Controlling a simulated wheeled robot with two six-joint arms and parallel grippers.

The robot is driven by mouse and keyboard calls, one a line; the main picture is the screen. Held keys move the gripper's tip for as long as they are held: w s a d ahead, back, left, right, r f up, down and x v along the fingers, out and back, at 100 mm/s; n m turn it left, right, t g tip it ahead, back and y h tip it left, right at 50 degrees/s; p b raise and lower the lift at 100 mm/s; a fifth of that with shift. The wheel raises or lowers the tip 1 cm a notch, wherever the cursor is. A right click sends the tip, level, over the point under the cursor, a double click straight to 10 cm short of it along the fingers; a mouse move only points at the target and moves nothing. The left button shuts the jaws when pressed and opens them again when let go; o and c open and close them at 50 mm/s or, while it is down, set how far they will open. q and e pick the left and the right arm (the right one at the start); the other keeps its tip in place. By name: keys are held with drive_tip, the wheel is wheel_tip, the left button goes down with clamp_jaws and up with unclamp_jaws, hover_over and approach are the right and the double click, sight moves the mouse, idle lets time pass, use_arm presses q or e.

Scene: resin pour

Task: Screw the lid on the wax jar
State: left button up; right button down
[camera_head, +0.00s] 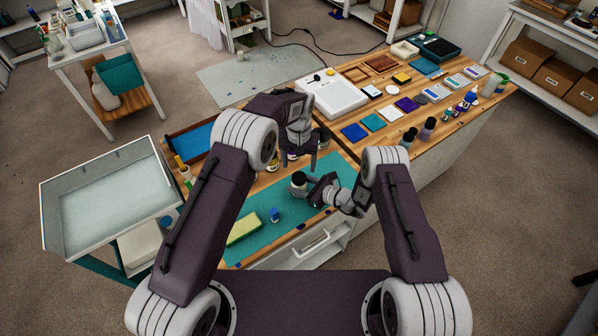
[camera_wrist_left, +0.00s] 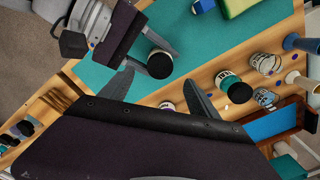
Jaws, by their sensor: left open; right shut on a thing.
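A small jar (camera_head: 298,186) with a black top stands or is held over the teal mat (camera_head: 262,201). Its black top also shows in the left wrist view (camera_wrist_left: 160,65). My right gripper (camera_head: 311,187) is shut on this jar from the right. Whether the black lid is seated or tight cannot be told. My left gripper (camera_head: 311,160) is open and empty, pointing down just above and behind the jar; its spread fingers also show in the left wrist view (camera_wrist_left: 158,95), with the jar's top just beyond them.
A yellow-green block (camera_head: 243,228) and a small blue thing (camera_head: 275,215) lie on the mat. In the left wrist view, a black-lidded jar with a teal label (camera_wrist_left: 232,92) and several cups stand on the wood beside the mat. A blue-lined tray (camera_head: 194,141) lies at the left.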

sight(305, 187)
drive_tip(key=c, duration=0.6)
unclamp_jaws()
use_arm(q)
wheel_tip(305, 187, up, 5)
drive_tip(key=shift+r, duration=0.2)
use_arm(e)
drive_tip(key=b+v, duration=0.1)
drive_tip(key=v, duration=0.7)
drive_tip(key=shift+d+b, duration=0.2)
drive_tip(key=shift+b, duration=0.2)
drive_tip(key=shift+s+d+r, duration=0.2)
drive_tip(key=shift+s+r, duration=0.05)
drive_tip(key=shift+s, duration=0.05)
use_arm(q)
drive_tip(key=shift+f, duration=0.95)
